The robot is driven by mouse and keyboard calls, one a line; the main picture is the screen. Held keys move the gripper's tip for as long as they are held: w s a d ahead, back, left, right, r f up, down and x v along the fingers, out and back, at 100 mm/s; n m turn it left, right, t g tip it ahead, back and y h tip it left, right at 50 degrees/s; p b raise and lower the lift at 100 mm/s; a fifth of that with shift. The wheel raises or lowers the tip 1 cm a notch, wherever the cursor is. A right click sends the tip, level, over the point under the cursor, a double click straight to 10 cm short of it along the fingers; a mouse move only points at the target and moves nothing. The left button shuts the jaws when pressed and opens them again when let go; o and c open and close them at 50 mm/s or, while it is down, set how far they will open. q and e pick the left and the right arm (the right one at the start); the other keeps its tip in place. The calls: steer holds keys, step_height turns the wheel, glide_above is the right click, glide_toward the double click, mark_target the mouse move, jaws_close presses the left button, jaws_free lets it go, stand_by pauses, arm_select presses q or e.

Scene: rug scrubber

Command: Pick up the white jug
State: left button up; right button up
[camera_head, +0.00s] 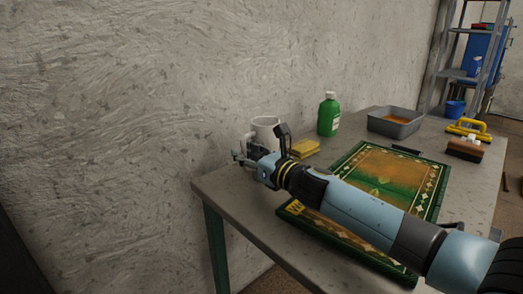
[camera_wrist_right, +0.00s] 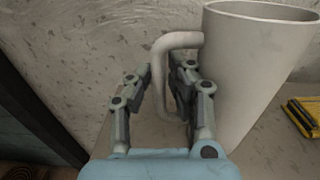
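The white jug (camera_head: 266,127) stands upright on the grey table at its far left corner, near the wall. In the right wrist view the jug (camera_wrist_right: 252,75) fills the right side, with its handle (camera_wrist_right: 160,72) pointing left. My right gripper (camera_head: 262,146) is in front of the jug and hides its lower part. In the wrist view the fingers of the right gripper (camera_wrist_right: 162,75) are apart, one on each side of the handle's upright bar. The right finger reaches into the handle loop. Whether either finger touches the handle is unclear. My left gripper is not in view.
A yellow sponge (camera_head: 304,149) lies right of the jug, with a green bottle (camera_head: 328,115) behind. A patterned rug (camera_head: 385,170) covers the table's middle under my right arm. A grey tray (camera_head: 395,122), brown brush (camera_head: 465,149) and yellow-handled tool (camera_head: 468,129) are farther right.

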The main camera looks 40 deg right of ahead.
steer(key=shift+c, duration=0.4)
jaws_close()
steer(key=shift+r, duration=0.15)
